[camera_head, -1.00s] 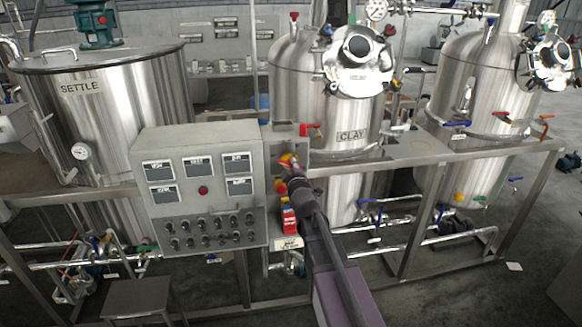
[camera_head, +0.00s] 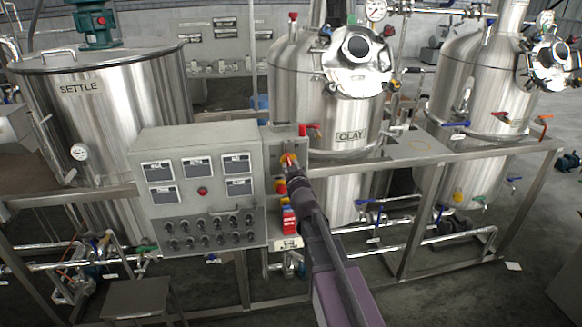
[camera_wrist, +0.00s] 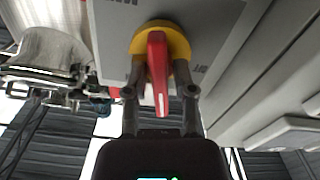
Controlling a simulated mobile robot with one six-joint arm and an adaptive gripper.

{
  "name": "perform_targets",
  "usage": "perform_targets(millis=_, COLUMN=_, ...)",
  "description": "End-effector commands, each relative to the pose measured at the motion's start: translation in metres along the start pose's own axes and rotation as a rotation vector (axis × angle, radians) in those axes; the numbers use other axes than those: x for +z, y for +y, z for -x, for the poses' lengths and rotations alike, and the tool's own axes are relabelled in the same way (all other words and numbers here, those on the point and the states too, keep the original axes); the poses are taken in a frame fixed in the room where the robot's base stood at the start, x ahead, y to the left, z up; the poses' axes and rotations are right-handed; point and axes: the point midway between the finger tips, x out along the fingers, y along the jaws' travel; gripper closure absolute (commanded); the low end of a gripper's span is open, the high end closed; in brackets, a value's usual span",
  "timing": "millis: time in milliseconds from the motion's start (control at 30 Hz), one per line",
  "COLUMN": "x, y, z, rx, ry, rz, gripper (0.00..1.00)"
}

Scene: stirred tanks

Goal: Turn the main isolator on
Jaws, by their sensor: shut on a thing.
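The main isolator is a red handle on a round yellow plate, on the grey box right of the control panel. In the wrist view the red handle (camera_wrist: 157,70) points straight along the picture, in front of the yellow plate (camera_wrist: 178,48). My gripper (camera_wrist: 160,92) has one finger on each side of the handle and is shut on it. In the head view my gripper (camera_head: 292,172) reaches the isolator (camera_head: 288,159) from below and hides part of it.
The control panel (camera_head: 155,222) with screens and knobs stands just left. A frame rail (camera_head: 400,158) and the CLAY tank (camera_head: 300,90) stand behind.

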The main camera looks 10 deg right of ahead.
Motion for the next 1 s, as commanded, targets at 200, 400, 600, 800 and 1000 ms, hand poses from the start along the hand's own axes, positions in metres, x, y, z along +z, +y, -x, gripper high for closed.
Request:
perform_targets(millis=200, x=-0.0007, y=0.0007, z=-0.0004, rx=0.0, ry=0.002, rz=-0.156, gripper=1.0)
perform_targets(millis=400, x=-0.0008, y=0.001, z=-0.0005, rx=0.001, ry=0.003, rz=-0.238, gripper=1.0)
perform_targets(millis=600, x=-0.0009, y=0.001, z=-0.0006, rx=0.001, ry=0.003, rz=-0.271, gripper=1.0)
perform_targets(millis=800, x=-0.001, y=0.001, z=-0.0006, rx=0.001, ry=0.004, rz=-0.274, gripper=1.0)
perform_targets(millis=1000, x=-0.0011, y=0.001, z=-0.0006, rx=0.001, ry=0.004, rz=-0.275, gripper=0.48)
